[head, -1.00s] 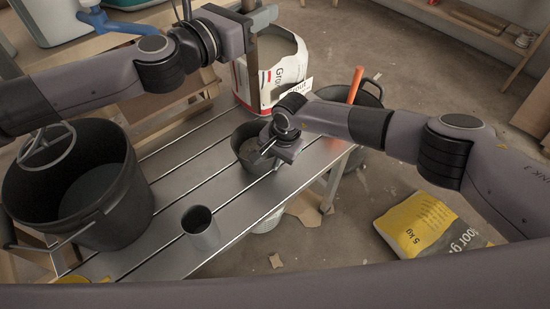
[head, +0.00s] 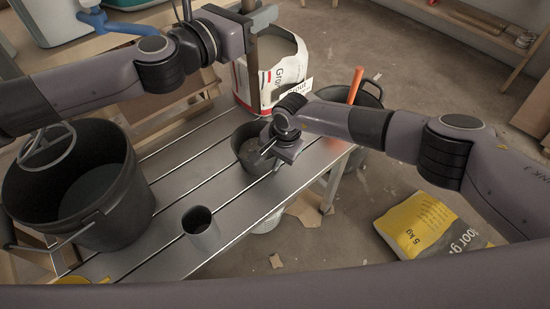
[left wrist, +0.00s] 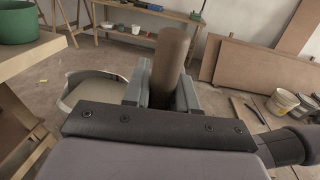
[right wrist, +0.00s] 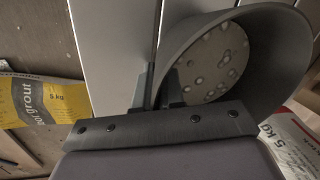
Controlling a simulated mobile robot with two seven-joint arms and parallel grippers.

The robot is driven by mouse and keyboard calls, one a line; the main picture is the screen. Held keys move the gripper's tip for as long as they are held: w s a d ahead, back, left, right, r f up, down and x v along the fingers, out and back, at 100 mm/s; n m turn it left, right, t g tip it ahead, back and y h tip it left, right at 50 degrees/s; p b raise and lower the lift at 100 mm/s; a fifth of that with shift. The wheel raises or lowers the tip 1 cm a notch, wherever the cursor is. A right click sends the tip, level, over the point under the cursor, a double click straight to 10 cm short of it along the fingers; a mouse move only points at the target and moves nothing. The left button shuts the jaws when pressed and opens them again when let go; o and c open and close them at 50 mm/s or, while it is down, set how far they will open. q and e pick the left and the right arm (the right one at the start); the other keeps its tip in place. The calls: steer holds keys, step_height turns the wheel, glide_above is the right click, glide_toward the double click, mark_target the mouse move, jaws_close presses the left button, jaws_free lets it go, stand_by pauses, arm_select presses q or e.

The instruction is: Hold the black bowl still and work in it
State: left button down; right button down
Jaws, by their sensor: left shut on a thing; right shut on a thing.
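The black bowl (head: 243,148) stands on the slatted metal bench, in the middle of the head view. In the right wrist view the bowl (right wrist: 283,45) is large, and grey contents with pale spots show inside. My right gripper (head: 268,150) is shut on the bowl's near rim; in the right wrist view its fingers (right wrist: 160,92) straddle the wall. My left gripper (head: 250,22) is shut on a brown upright rod (head: 252,65), high behind the bowl. The rod (left wrist: 170,60) also shows between the fingers in the left wrist view. Its lower end is hard to make out.
A large black bucket (head: 118,205) and a dark grey cup (head: 203,230) stand on the bench (head: 165,180). An open white grout bag (head: 285,85) is behind the bowl. A dark bucket (head: 372,98) with an orange handle and a yellow-grey bag (head: 425,225) are at the right.

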mark_target(254, 97)
arm_select(q)
steer(key=shift+f, duration=8.45)
steer(key=shift+s+a, duration=0.1)
steer(key=shift+a, duration=0.05)
